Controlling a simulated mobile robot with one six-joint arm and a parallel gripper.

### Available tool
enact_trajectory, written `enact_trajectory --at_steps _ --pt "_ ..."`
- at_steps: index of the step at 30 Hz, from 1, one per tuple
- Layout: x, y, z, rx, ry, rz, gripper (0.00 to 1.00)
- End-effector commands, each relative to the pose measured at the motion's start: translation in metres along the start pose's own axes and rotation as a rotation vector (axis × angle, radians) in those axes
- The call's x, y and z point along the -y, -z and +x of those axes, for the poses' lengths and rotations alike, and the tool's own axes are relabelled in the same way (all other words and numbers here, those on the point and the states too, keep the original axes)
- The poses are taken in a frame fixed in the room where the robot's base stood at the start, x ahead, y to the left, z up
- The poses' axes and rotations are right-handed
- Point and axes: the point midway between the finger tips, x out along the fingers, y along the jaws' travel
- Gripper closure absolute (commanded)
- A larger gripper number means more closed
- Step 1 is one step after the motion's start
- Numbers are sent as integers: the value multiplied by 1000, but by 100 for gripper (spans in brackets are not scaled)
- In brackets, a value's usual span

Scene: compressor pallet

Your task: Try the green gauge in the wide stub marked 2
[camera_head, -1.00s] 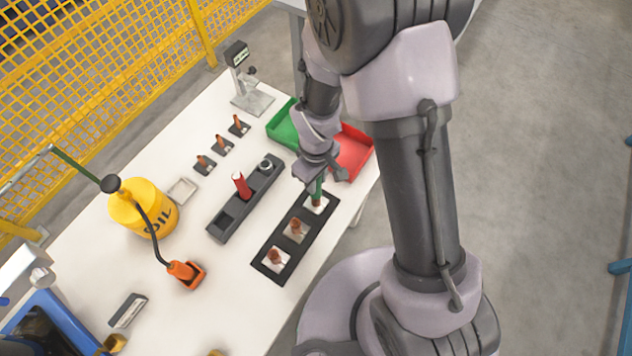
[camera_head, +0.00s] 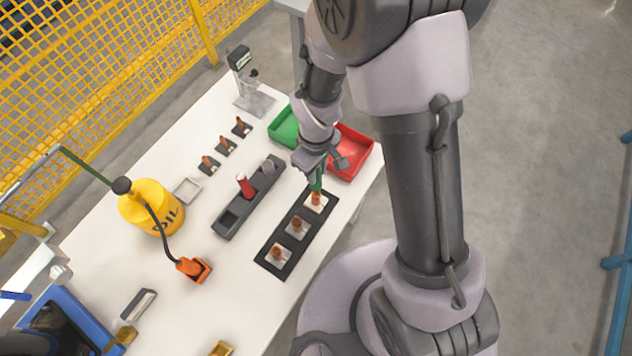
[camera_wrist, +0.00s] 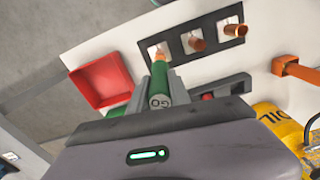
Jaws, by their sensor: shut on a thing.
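My gripper (camera_head: 317,172) is shut on the green gauge (camera_head: 317,182), which shows "GO" on its end in the wrist view (camera_wrist: 159,100). The gauge is at the end copper stub (camera_head: 316,199) of the dark plate (camera_head: 272,240), nearest the red tray. In the wrist view this stub (camera_wrist: 158,60) lies straight beyond the gauge. I cannot tell whether the gauge tip is inside the stub or just above it. Two other copper stubs, the middle one (camera_head: 297,227) and the near one (camera_head: 277,253), stand in the plate. Their markings are too small to read.
A grey holder (camera_head: 232,220) with a red gauge (camera_head: 245,186) lies left of the plate. Green (camera_head: 283,128) and red (camera_head: 352,152) trays are behind. Several small copper pieces, a yellow oil can (camera_head: 150,208) and an orange tool (camera_head: 195,269) are further left.

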Motion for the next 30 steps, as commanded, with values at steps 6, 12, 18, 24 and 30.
enact_trajectory --at_steps 6,12,18,24,30 --pt "0 0 0 0 0 0 100" --pt "0 0 -17 0 0 1 100" --pt "0 0 -42 -1 0 1 100" --pt "0 0 -40 0 0 1 100" --pt "0 0 -40 0 0 0 100"
